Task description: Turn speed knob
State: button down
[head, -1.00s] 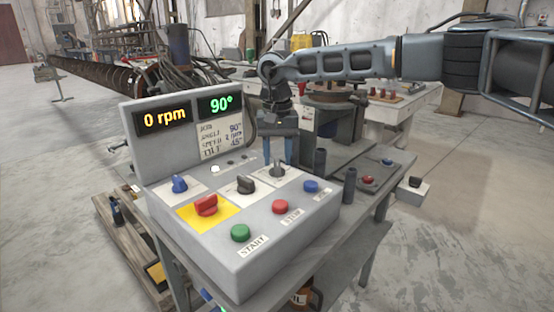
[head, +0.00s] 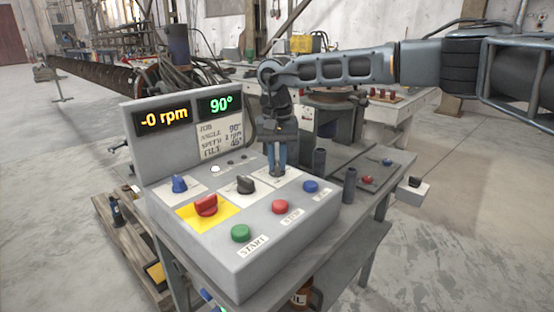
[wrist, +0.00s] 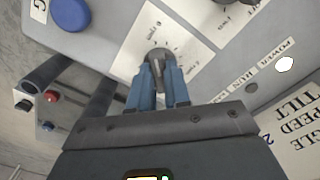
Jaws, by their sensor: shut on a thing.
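The grey control box (head: 262,262) stands on a metal table. My gripper (head: 277,172) points down at its rear right dial and is shut on the dark knob there. In the wrist view, both blue fingers (wrist: 158,72) close around this knob (wrist: 158,54) on a white scale plate (wrist: 135,45). The knob's label cannot be read, and the fingers hide much of it. The rpm display (head: 163,117) reads -0 rpm. The angle display (head: 221,104) reads 90°. A job card (head: 221,136) below lists angle, speed and tilt.
A black knob (head: 245,184), a blue knob (head: 179,184) and a red knob (head: 206,204) on yellow sit to the left. Green (head: 241,232), red (head: 280,207) and blue (head: 311,186) buttons line the front. Dark upright tubes (head: 349,185) stand close on the right.

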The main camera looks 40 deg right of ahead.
dwell(0.3)
jog(key=m+p, duration=0.1)
jog(key=m, duration=0.4)
jog(key=shift+m, duration=0.4)
jog(key=m+p, duration=0.1)
jog(key=m, duration=0.4)
jog(key=m+p, duration=0.1)
jog(key=m, duration=0.4)
jog(key=shift+r+m, duration=0.1)
jog(key=shift+m, duration=0.3)
jog(key=m+p, duration=0.1)
jog(key=m, duration=0.3)
jog(key=shift+m, duration=0.3)
jog(key=c, duration=1.1)
grip_release()
